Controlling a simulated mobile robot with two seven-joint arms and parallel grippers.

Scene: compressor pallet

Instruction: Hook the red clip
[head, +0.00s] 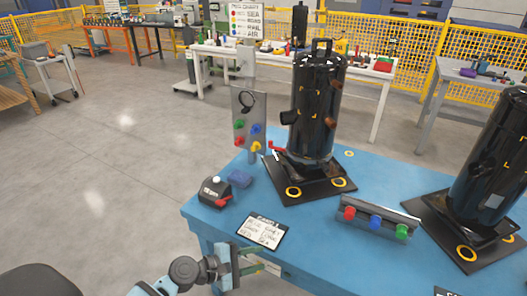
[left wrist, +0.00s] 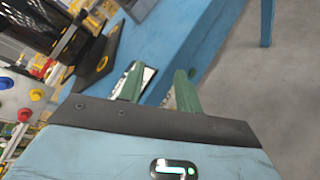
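A small red piece (head: 276,148), possibly the red clip, sits at the left foot of the black compressor (head: 318,105); it is too small to tell how it is fixed. My left gripper (head: 252,260) is at the front edge of the blue table, below the written card (head: 262,231). Its green fingers also show in the left wrist view (left wrist: 158,88), apart with nothing held between them. My right gripper is not in view.
An upright panel (head: 247,108) with coloured knobs stands left of the compressor. A rail with coloured knobs (head: 375,221) and a second compressor (head: 492,165) are to the right.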

